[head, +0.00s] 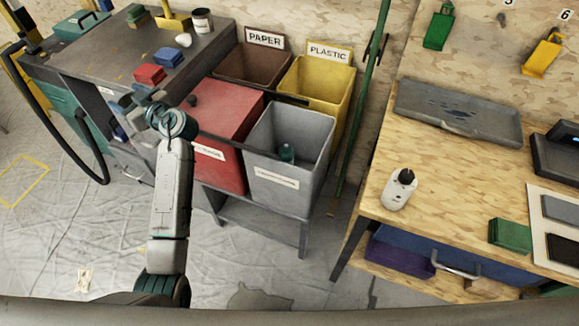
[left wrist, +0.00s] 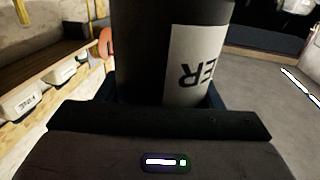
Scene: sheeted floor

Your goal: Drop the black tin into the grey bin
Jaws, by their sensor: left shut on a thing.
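The black tin (left wrist: 145,45), a dark cylinder with a white label ending in "ER", fills the upper middle of the left wrist view. My left gripper (head: 132,112) is shut on it. In the head view the gripper is beside the bench's front side, left of the bins, and the held tin is not clearly visible there. The grey bin (head: 262,160) stands right of the gripper, open at the top, with a teal object (head: 286,152) inside. My right gripper is not in view.
A red bin (head: 222,120) stands between my left arm and the grey bin. Brown PAPER (head: 240,68) and yellow PLASTIC (head: 330,88) bins are behind. Another dark tin with a white label (head: 202,20) is on the bench. A wooden table (head: 440,175) is at right.

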